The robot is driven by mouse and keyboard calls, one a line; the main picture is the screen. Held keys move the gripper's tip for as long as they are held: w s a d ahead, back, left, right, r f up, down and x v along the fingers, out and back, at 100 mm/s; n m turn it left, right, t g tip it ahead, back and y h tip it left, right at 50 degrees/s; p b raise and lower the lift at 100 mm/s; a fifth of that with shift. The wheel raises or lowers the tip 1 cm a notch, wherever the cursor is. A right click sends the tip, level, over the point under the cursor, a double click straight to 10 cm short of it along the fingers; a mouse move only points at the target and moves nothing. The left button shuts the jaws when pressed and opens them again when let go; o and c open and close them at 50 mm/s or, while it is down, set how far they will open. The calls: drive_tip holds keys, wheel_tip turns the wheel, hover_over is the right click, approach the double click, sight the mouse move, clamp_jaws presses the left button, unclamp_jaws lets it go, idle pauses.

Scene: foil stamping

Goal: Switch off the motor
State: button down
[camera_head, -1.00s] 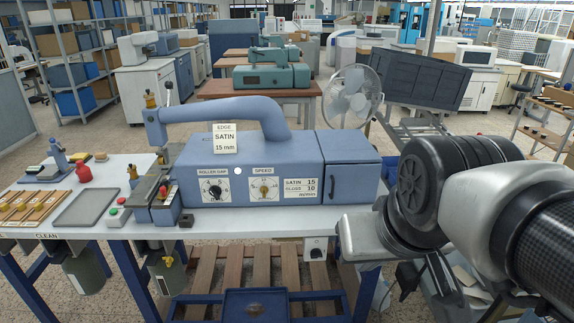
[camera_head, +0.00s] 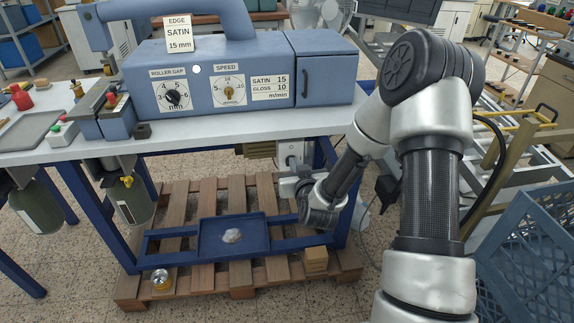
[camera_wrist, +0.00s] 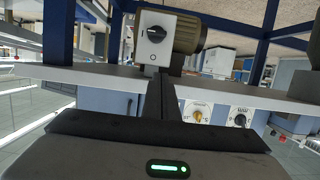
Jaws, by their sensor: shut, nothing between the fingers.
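The motor (camera_wrist: 188,35) is a tan ribbed cylinder under the table, and it also shows in the head view (camera_head: 258,150). Beside it is a pale switch box (camera_wrist: 142,55) with a black rotary knob (camera_wrist: 152,38); a circle mark is on its face. The knob's bar lies roughly crosswise, slightly tilted, in the upside-down wrist view. My gripper (camera_wrist: 162,82) is shut and empty, its fingers pointing at the switch box near its circle-marked edge. I cannot tell whether they touch.
The worktable (camera_head: 215,133) and its blue legs frame the space above and around my gripper. A blue tray (camera_head: 212,240) sits below over a wooden pallet (camera_head: 190,275). A small wooden block (camera_head: 316,260) and a can (camera_head: 161,279) are on the pallet. A blue crate (camera_head: 520,240) stands right.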

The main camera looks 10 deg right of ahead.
drive_tip(key=shift+d+f, duration=0.15)
drive_tip(key=shift+f, duration=0.25)
drive_tip(key=b, duration=0.1)
approach(288, 157)
drive_tip(key=w, duration=0.1)
drive_tip(key=w+r, duration=0.1)
drive_tip(key=w, duration=0.1)
drive_tip(key=w+r, duration=0.1)
drive_tip(key=shift+w+r, duration=0.25)
drive_tip(key=f, duration=0.3)
drive_tip(key=shift+w+f+b, duration=0.1)
drive_tip(key=shift+w+b, duration=0.15)
drive_tip(key=shift+b, duration=0.05)
drive_tip(key=shift+f, duration=0.4)
drive_tip(key=shift+a+f+n+h+b, duration=0.15)
drive_tip(key=shift+a+n+h+b, duration=0.35)
drive_tip(key=shift+n+b, duration=0.4)
